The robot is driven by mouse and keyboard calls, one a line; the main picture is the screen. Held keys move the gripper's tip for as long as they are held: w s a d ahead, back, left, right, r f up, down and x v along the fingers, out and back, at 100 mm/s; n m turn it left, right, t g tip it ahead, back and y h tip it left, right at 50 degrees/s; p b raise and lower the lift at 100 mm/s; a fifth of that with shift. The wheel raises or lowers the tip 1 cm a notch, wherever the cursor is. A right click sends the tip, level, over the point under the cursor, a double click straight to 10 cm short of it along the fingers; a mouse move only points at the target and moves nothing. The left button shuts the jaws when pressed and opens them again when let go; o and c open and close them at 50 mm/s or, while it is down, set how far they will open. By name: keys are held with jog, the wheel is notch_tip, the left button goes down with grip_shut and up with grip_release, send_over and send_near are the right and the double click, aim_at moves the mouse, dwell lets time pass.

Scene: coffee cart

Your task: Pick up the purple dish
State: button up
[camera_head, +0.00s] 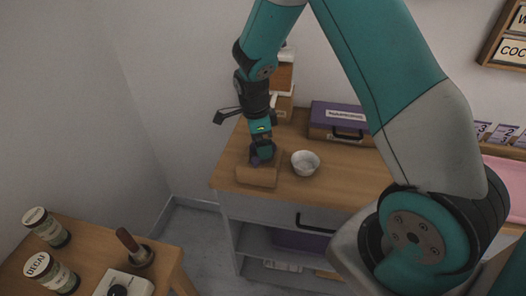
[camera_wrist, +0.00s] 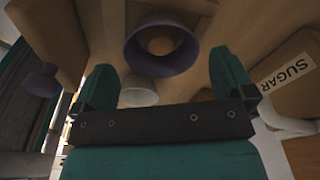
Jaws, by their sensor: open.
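The purple dish (camera_wrist: 160,68) shows at the top middle of the wrist view as a round purple rim with a brownish round middle. It lies between the lines of my two fingers, just beyond their tips. My gripper (camera_wrist: 163,62) is open, with a teal finger on each side and nothing held. In the head view my gripper (camera_head: 262,150) points down low over the wooden cart top, left of the white bowl. A dark purple patch shows at its tip there; I cannot tell whether it is the dish, which is otherwise hidden by my gripper.
A white bowl (camera_head: 305,163) stands close to the right, also seen in the wrist view (camera_wrist: 138,94). A brown block (camera_head: 257,177) lies at the cart's front edge. A purple case (camera_head: 338,121) stands behind. Another purple object (camera_wrist: 40,82) shows at the wrist view's left, a SUGAR box (camera_wrist: 290,75) at its right.

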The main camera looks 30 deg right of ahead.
aim_at(253, 150)
jog(key=shift+d+f+p, duration=0.15)
jog(key=shift+f+p, duration=0.05)
jog(key=shift+f, duration=0.75)
jog(key=shift+d+f+p, duration=0.15)
jog(key=shift+f, duration=0.8)
jog(key=c, duration=0.8)
jog(key=shift+r, duration=0.1)
jog(key=shift+c, duration=0.2)
